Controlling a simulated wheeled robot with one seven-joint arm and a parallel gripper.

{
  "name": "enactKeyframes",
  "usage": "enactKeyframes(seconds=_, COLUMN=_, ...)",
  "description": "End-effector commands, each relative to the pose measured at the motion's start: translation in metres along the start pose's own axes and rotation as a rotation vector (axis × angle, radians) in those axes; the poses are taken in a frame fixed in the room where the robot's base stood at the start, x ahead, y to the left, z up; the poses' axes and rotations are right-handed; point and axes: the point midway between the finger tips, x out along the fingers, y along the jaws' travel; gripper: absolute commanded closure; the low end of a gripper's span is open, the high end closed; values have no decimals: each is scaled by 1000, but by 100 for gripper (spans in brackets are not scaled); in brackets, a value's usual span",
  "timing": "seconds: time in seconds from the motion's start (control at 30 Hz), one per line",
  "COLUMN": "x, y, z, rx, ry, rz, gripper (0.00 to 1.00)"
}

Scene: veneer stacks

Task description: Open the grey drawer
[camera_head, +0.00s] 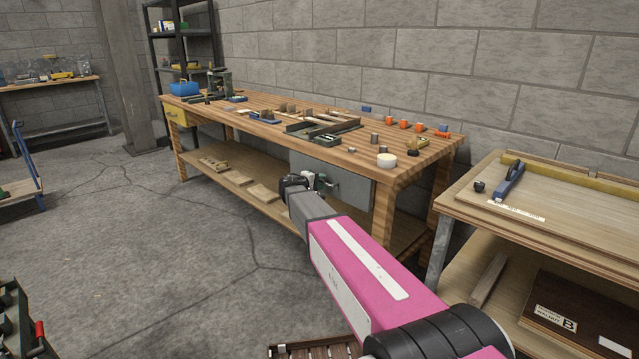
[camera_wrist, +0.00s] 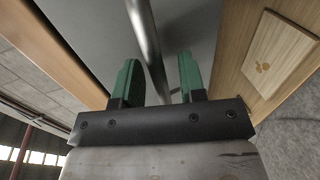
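The grey drawer (camera_head: 352,188) hangs under the top of the long wooden workbench, at its near right end. Its front looks closed, though my arm hides part of it. In the wrist view the grey front (camera_wrist: 90,35) fills the upper middle, with a round metal bar handle (camera_wrist: 147,35) on it. My gripper (camera_head: 314,182) is at the drawer front. In the wrist view its two green fingers (camera_wrist: 158,78) are open, one on each side of the handle. Gaps show between the bar and both fingers. I cannot tell how deep the bar sits between them.
The workbench (camera_head: 270,112) carries tools, cups and blocks. Its lower shelf (camera_head: 225,180) holds flat wooden pieces, and a bench leg (camera_head: 383,212) stands right of the drawer. A lower wooden table (camera_head: 470,205) stands at the right. Concrete floor (camera_head: 170,245) at left is clear.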

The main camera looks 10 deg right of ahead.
Motion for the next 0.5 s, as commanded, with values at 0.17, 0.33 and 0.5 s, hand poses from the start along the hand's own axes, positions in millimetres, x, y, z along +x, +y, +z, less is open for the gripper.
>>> enactKeyframes(seconds=0.17, x=0, y=0, z=0, rx=0, ry=0, rz=0, gripper=79)
enactKeyframes(seconds=0.33, x=0, y=0, z=0, rx=0, ry=0, rz=0, gripper=100)
enactKeyframes(seconds=0.5, x=-5, y=-1, z=0, rx=0, ry=0, rz=-1, gripper=100)
